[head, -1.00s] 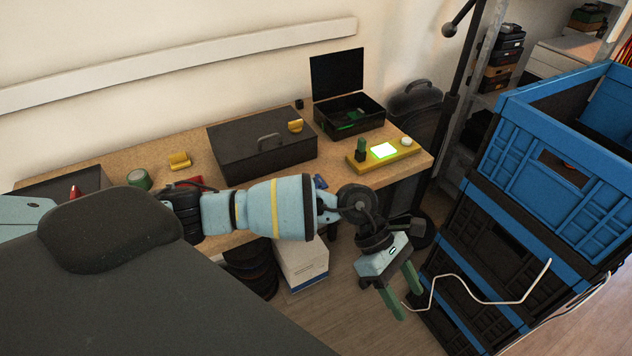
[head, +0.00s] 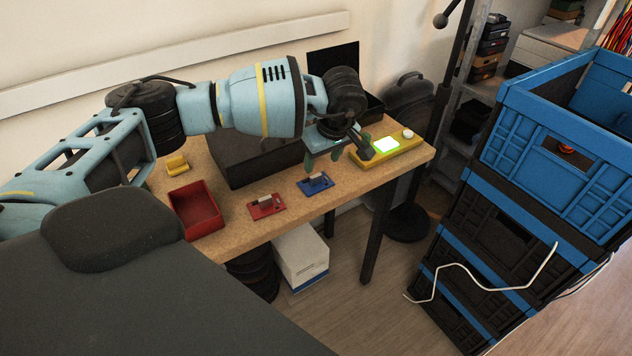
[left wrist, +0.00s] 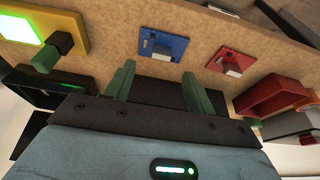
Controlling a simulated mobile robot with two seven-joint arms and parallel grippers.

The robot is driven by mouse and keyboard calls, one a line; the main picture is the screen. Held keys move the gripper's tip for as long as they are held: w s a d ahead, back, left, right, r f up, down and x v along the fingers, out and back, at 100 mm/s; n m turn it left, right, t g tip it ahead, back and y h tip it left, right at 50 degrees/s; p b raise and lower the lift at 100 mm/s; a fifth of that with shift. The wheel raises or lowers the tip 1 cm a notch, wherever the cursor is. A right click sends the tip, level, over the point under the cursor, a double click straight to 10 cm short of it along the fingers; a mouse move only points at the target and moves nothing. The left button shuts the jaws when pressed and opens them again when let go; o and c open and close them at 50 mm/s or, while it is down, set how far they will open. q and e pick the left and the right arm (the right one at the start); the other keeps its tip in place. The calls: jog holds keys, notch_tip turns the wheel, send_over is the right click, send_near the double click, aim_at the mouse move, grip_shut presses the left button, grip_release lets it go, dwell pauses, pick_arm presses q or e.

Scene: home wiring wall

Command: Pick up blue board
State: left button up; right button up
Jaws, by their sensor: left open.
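The blue board (head: 315,184) lies flat near the front edge of the wooden table, with a light-coloured part on top. It also shows in the left wrist view (left wrist: 162,46), ahead of the fingers. My left gripper (head: 323,158) is above the table, just behind the blue board in the head view. Its two green fingers (left wrist: 158,82) are apart with nothing between them, and a gap shows between them and the board. My right gripper is not in view.
A red board (head: 266,207) lies left of the blue one, with a red tray (head: 194,208) beyond it. A yellow tester (head: 397,143) with a lit green screen is on the right. A black case (head: 238,163) stands behind. Blue crates (head: 545,157) are stacked beyond the table.

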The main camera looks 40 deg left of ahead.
aim_at(316, 176)
pick_arm(q)
jog(key=shift+x, duration=3.45)
jog(key=shift+s, duration=0.1)
jog(key=shift+c, duration=0.2)
grip_shut()
